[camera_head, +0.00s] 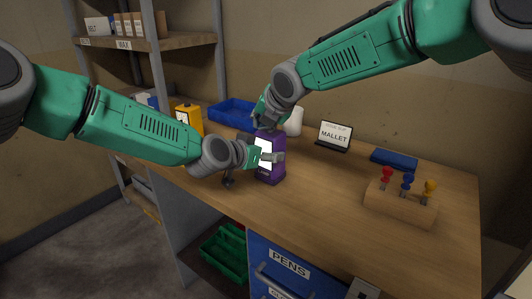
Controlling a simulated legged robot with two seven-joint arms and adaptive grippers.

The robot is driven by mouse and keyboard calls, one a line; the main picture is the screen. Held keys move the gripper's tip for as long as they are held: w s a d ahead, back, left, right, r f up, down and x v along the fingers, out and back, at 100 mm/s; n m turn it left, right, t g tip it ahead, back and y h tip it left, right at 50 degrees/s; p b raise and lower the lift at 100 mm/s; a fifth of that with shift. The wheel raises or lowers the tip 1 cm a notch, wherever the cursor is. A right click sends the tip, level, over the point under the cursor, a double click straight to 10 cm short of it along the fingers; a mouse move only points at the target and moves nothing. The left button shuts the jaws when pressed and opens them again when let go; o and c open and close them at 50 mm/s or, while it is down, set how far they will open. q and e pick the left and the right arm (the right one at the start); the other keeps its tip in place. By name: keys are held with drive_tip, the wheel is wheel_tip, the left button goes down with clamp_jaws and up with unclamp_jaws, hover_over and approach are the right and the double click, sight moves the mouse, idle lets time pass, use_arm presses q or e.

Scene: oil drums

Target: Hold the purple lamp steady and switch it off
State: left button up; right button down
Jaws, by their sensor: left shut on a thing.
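The purple lamp (271,171) stands upright on the wooden workbench, and its white front panel (264,149) looks bright. My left gripper (264,158) comes in from the left and is shut on the lamp's body at mid height. My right gripper (266,117) points down from above at the lamp's top. Its fingers hide the top, and I cannot tell whether they touch it or how far apart they are. No switch is visible.
A yellow lamp-like object (188,118) and a blue bin (232,112) stand behind on the left. A mallet sign (334,136), a blue tray (394,158) and a wooden block (399,204) with coloured-handled tools lie right. The bench's front middle is clear.

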drive_tip(key=shift+r, duration=0.55)
drive_tip(key=shift+a+r, duration=0.1)
drive_tip(key=shift+r, duration=3)
drive_tip(key=d+r, duration=0.2)
drive_tip(key=r, duration=0.1)
drive_tip(key=shift+d+r, duration=0.2)
drive_tip(key=shift+d, duration=0.1)
drive_tip(key=shift+f, duration=4.4)
